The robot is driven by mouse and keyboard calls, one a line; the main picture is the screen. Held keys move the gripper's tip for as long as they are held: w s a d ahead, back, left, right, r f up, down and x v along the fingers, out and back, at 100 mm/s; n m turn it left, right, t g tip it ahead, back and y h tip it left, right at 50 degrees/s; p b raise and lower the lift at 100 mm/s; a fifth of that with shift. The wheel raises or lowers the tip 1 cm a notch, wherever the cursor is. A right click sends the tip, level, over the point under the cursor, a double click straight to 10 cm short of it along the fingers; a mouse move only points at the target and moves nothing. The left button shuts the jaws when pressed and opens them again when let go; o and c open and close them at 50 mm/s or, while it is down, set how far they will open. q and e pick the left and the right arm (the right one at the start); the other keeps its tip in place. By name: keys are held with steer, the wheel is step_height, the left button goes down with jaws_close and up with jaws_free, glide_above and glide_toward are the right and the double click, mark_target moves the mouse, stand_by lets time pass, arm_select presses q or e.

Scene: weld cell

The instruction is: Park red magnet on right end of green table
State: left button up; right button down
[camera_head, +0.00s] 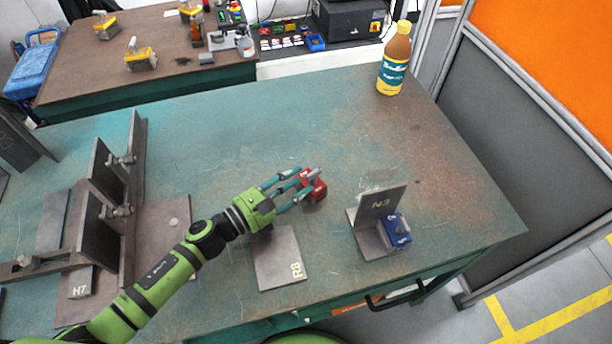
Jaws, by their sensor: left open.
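The red magnet (317,187) stands on the green table (300,105) near its middle, just behind the plate marked R8. My left gripper (301,188) reaches in from the left, with its fingers spread and their tips at the magnet's left side. The fingers cover part of the magnet, and I cannot tell whether they touch it. The left gripper is open. My right gripper is not in view. The right end of the green table (470,205) has bare, rust-stained top near the corner.
A steel angle piece marked N3 (381,207) with a blue magnet (397,231) stands right of the red magnet. The plate R8 (279,262) lies in front. A bottle (394,62) stands at the back right. Steel fixtures (110,190) crowd the left. An orange-grey partition (520,130) borders the right.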

arm_select(q)
steer(key=b+v, duration=0.1)
steer(key=v, duration=0.6)
steer(key=shift+f+b, duration=0.15)
steer(key=shift+b, duration=0.15)
steer(key=shift+s+a, duration=0.45)
steer(key=shift+a, duration=0.1)
steer(key=shift+r, duration=0.2)
stand_by(0.8)
